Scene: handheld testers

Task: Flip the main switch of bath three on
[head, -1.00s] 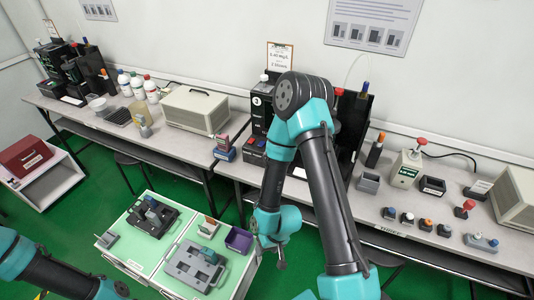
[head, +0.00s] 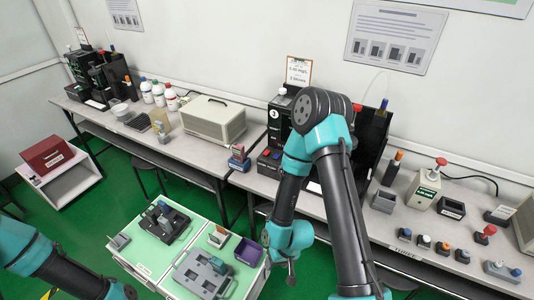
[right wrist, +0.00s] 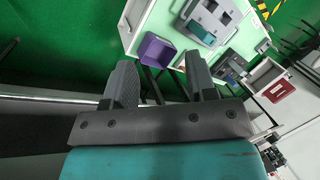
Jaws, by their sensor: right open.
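Bath three is a black unit marked 3 (head: 276,114) on the right bench, partly hidden behind my right arm. At its lower front is a dark box with small red parts (head: 266,153); I cannot tell which is the main switch or how it is set. My right gripper (head: 291,274) hangs low in front of the bench, apart from the bath. In the right wrist view the right gripper (right wrist: 160,75) is open with nothing between its fingers. My left arm enters at lower left, and its gripper is out of frame.
A pale green table with a purple bin (head: 248,252) and grey testers (head: 202,272) stands left of my right gripper. A red and blue tester (head: 238,158) sits on the bench left of the bath. Several small knobs line the right bench.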

